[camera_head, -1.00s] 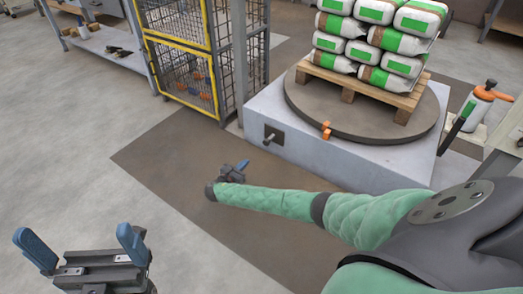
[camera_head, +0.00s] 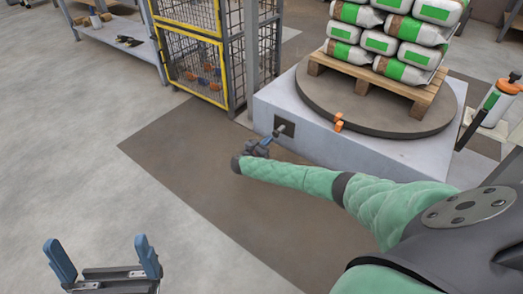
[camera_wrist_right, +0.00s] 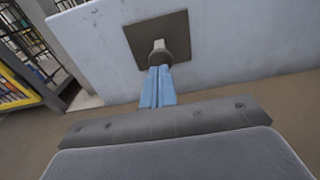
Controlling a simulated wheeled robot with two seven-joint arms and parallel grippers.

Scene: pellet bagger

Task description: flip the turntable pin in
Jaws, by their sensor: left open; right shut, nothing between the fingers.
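The turntable pin (camera_head: 280,130) sticks out of a dark square plate on the front side of the turntable's base (camera_head: 330,144). In the right wrist view the pin (camera_wrist_right: 160,52) shows as a grey knob with a pale top on the dark plate (camera_wrist_right: 178,38). My right gripper (camera_head: 266,141) is shut and empty, and its blue fingertips (camera_wrist_right: 158,72) lie together at the pin's lower end. I cannot tell whether they touch it. My left gripper (camera_head: 104,262) is open and empty, low at the left, far from the pin.
A round turntable (camera_head: 378,112) carries a pallet (camera_head: 390,88) stacked with white and green bags. An orange block (camera_head: 339,123) sits at its rim. A yellow-framed mesh cage (camera_head: 195,60) stands behind to the left. The floor in front is clear.

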